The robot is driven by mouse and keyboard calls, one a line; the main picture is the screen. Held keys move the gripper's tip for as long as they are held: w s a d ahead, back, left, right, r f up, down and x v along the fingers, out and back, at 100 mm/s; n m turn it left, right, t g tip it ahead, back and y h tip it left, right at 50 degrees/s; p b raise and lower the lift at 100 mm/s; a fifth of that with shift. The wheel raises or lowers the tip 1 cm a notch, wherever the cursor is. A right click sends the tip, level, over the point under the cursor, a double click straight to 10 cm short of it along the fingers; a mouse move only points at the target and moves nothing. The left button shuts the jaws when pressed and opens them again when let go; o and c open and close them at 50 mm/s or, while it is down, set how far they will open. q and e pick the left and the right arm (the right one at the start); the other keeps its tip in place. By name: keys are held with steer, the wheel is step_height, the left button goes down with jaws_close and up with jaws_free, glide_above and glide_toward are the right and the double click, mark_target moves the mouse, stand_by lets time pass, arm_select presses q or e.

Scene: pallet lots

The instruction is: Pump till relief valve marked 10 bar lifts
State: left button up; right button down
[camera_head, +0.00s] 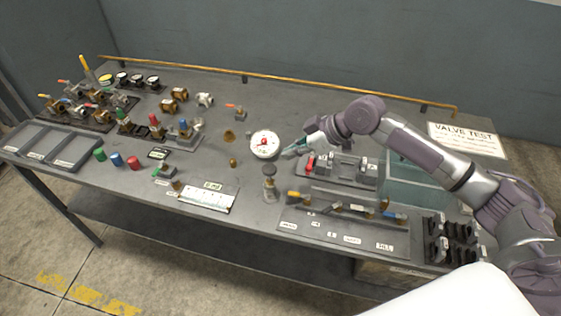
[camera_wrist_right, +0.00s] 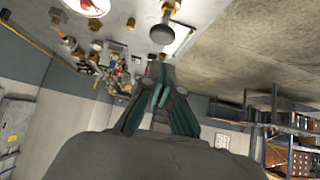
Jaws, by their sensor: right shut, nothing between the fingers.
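Valves with coloured handles (camera_head: 90,110) stand on the left and middle of the bench; I cannot read which is marked 10 bar. A round white gauge (camera_head: 265,148) with a red centre lies mid-bench; what seems to be the same gauge is at the top of the right wrist view (camera_wrist_right: 88,6). A dark-knobbed upright fitting (camera_head: 269,184) stands in front of it. I cannot tell for sure which part is the pump. My right gripper (camera_head: 291,153) is shut and empty, just right of the gauge, above the bench; its fingers meet in the wrist view (camera_wrist_right: 159,88). My left gripper is out of view.
A fixture with a red part (camera_head: 311,164) lies just right of my gripper. A greenish clear box (camera_head: 410,190) stands under my right arm. Grey trays (camera_head: 48,147) are at the left end. A brass rail (camera_head: 280,79) runs along the back. A tool board (camera_head: 345,230) lies in front.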

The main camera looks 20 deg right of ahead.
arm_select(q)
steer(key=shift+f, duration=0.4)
arm_select(e)
steer(key=v, duration=0.3)
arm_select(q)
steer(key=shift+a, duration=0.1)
arm_select(e)
steer(key=shift+w, duration=0.1)
steer(key=shift+d, duration=0.15)
stand_by(0.8)
